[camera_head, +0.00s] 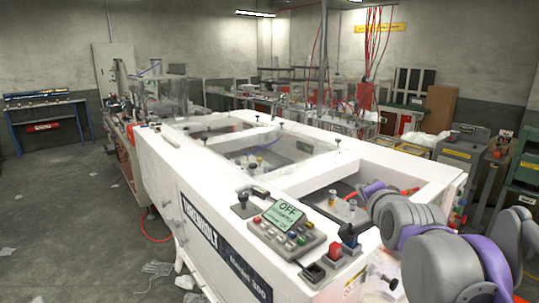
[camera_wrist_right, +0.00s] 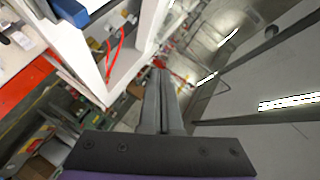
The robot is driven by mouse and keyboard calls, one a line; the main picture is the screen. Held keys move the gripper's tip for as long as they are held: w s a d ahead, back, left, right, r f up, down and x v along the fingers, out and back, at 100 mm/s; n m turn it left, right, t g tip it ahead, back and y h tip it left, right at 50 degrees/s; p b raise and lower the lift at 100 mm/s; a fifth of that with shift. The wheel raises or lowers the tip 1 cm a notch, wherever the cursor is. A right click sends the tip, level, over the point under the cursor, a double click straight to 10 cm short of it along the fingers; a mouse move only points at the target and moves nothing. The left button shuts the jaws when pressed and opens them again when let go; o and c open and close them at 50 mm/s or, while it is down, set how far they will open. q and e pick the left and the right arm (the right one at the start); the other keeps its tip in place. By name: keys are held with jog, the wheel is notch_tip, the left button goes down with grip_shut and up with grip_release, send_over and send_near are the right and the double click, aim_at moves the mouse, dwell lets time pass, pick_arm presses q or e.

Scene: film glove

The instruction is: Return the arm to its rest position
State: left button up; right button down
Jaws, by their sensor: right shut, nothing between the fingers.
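My right arm (camera_head: 445,262), grey and purple, comes in from the lower right in the head view and reaches over the near right corner of the white machine (camera_head: 165,175). My left gripper is not in view.
Grey cabinets (camera_head: 461,158) stand at the right. Floor at the left is mostly open.

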jog(key=s+a+f+n+g, duration=0.1)
jog(key=s+f+n+g, duration=0.3)
jog(key=s+f, duration=1)
jog(key=s+a+f+n+g, duration=0.2)
jog(key=s+f+n+g, duration=0.3)
jog(key=s+f+n, duration=0.4)
jog(key=s+f, duration=0.3)
jog(key=f, duration=0.4)
jog(key=s+f, duration=0.3)
jog(key=f, duration=0.4)
jog(key=shift+s+f+y, duration=0.15)
jog(key=shift+f+y, duration=0.05)
jog(key=shift+y, duration=0.2)
